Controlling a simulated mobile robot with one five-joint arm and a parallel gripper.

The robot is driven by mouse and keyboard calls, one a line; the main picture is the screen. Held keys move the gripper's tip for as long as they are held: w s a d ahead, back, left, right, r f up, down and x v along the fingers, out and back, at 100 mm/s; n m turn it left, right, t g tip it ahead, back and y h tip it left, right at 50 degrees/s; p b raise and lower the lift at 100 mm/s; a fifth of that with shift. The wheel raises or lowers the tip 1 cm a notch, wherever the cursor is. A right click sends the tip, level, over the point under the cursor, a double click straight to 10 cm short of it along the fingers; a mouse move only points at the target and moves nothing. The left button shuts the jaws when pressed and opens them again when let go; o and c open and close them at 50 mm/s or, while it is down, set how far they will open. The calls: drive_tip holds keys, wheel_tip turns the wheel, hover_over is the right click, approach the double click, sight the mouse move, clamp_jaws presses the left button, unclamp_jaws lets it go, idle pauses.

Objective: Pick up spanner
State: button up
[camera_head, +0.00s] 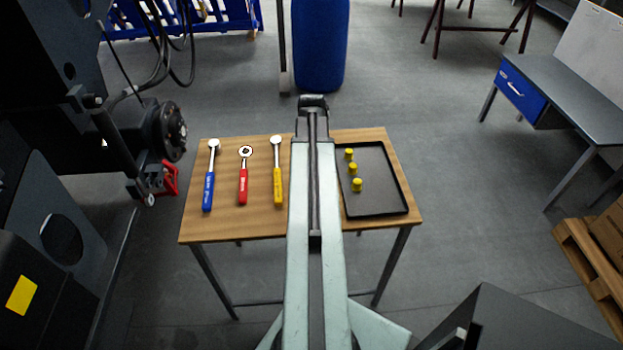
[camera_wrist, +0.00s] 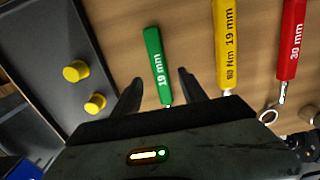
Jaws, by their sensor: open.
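My gripper (camera_wrist: 160,78) is open, with one finger on each side of the lower green handle. The fingers appear apart from it; the height gap is unclear. The tool's far end is hidden behind my gripper's body. In the head view my arm hides this tool, and my gripper (camera_head: 313,103) shows at the table's far edge.
A yellow-handled wrench (camera_head: 278,180) and a blue-handled wrench (camera_head: 209,185) lie on the wooden table (camera_head: 325,228). A black tray (camera_head: 385,208) with yellow caps (camera_head: 357,185) sits at the right. Dark machinery (camera_head: 60,150) stands left of the table.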

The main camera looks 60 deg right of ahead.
wheel_tip(320, 180, down, 4)
drive_tip(key=b, duration=0.3)
drive_tip(key=shift+f, duration=0.2)
drive_tip(key=shift+a+r, duration=0.1)
drive_tip(key=shift+r, duration=0.1)
clamp_jaws()
idle(0.8)
